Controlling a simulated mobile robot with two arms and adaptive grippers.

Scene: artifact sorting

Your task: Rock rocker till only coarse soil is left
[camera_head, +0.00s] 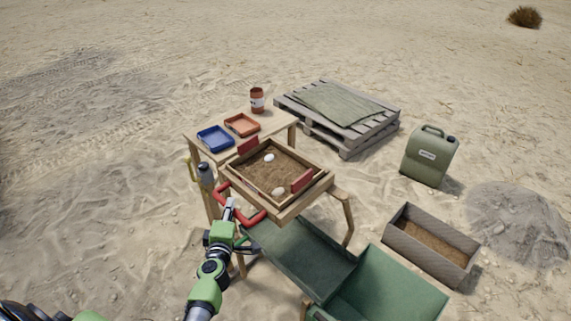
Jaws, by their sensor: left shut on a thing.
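The rocker (311,201) is a wooden sieve tray on a wooden stand, with red blocks on its sides and a red handle (246,214) at its front left. Brown soil (262,173) covers most of its bed. A white lump (269,157) and a tan lump (278,191) lie on the soil. My left gripper (232,211) is at the red handle and shut on it; its fingers are small and partly hidden. My right gripper is not visible; only a dark and green part of my body shows at the bottom left.
A green chute (300,250) runs below the rocker to a green bin (385,290). A table behind holds a blue tray (215,138), an orange tray (241,124) and a jar (257,100). A pallet (345,144), jerrycan (430,157) and soil box (462,273) stand right.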

